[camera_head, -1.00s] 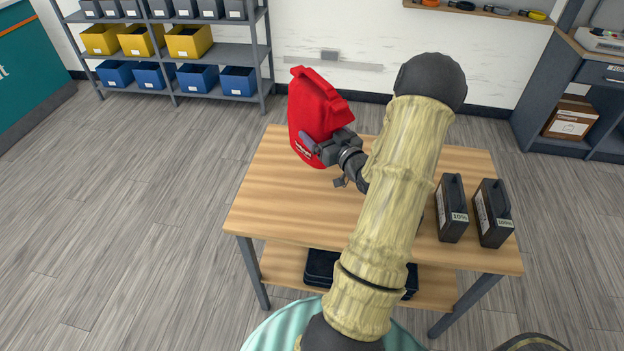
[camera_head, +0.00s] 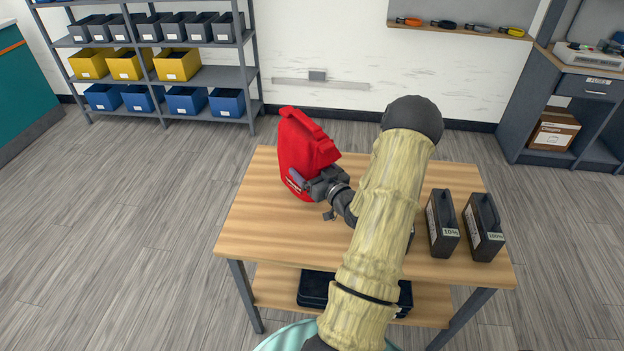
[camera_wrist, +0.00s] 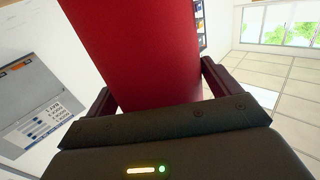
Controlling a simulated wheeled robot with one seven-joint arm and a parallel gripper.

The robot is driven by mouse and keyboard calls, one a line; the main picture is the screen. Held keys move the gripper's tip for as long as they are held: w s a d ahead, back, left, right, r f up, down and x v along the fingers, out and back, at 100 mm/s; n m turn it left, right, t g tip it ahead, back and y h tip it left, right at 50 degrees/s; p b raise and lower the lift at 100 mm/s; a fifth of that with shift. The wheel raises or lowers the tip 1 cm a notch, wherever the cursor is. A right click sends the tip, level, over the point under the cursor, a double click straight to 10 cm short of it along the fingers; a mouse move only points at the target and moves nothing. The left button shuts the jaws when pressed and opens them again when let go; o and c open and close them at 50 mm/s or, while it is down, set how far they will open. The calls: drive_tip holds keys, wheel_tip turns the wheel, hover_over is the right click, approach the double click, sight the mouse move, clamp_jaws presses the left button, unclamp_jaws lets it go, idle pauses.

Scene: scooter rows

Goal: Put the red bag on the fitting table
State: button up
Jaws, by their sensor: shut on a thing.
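The red bag (camera_head: 305,155) is upright at the far left part of the wooden table (camera_head: 265,225) in the head view. My gripper (camera_head: 309,184) is shut on the red bag, reaching it from the right and near side. In the wrist view the red bag (camera_wrist: 140,50) fills the upper middle between the two fingers of my gripper (camera_wrist: 158,88). I cannot tell whether the bag's bottom touches the tabletop or hangs just above it. My arm hides the middle of the table.
Two black battery packs (camera_head: 442,222) (camera_head: 483,226) stand at the table's right. A dark case (camera_head: 316,288) lies on the lower shelf. A shelf rack with yellow bins (camera_head: 178,65) and blue bins stands back left. The tabletop's near left part is clear.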

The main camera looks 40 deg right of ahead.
drive_tip(key=shift+f, duration=1.95)
drive_tip(key=shift+f, duration=0.15)
drive_tip(key=o, duration=1)
drive_tip(key=shift+r, duration=0.2)
drive_tip(key=shift+s+f, duration=0.15)
drive_tip(key=shift+s, duration=0.2)
drive_tip(key=s+a+b, duration=0.1)
drive_tip(key=s, duration=1)
drive_tip(key=shift+s+a, duration=0.15)
drive_tip(key=shift+a, duration=0.05)
